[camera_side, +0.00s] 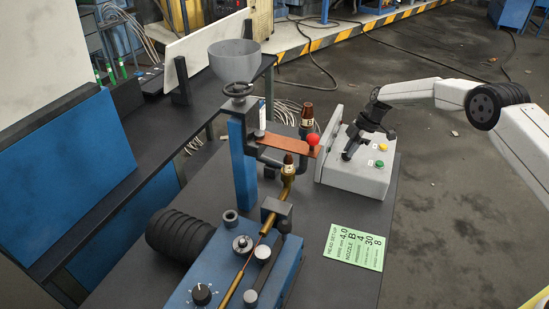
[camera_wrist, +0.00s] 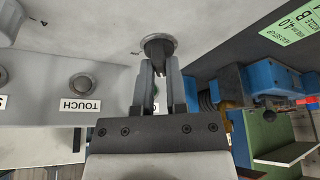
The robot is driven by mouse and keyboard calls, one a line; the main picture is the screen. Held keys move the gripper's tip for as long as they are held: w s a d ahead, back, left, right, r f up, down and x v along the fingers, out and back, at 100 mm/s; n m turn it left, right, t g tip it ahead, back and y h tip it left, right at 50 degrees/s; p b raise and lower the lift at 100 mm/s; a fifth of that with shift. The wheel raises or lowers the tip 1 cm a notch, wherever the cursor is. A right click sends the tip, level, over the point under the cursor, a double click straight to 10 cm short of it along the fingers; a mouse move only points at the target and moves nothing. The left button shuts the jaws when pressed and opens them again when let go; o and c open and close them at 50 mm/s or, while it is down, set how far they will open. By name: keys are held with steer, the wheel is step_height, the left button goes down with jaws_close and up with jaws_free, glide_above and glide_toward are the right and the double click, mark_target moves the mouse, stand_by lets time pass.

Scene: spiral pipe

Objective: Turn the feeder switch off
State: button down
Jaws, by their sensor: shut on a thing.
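A dark switch (camera_wrist: 158,46) with a round metal collar sits on a pale grey control box (camera_wrist: 110,60) in the wrist view. My gripper (camera_wrist: 158,66) is shut on this switch, one finger on each side of its dark lever. A label below the switch is mostly hidden between my fingers, so I cannot read it. In the side view the control box (camera_side: 350,180) stands at the back right of the dark bench. My gripper (camera_side: 347,154) reaches down onto its top from the right and hides the switch there.
A red-balled lever (camera_side: 313,140), a grey funnel (camera_side: 234,62) and a green card (camera_side: 354,246) are nearby.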

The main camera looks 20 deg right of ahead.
stand_by(0.4)
steer(key=c, duration=0.7)
jaws_free()
steer(key=shift+o, duration=0.2)
steer(key=shift+d+r, duration=0.1)
steer(key=v, duration=0.7)
steer(key=shift+r, duration=0.3)
steer(key=shift+d, duration=0.1)
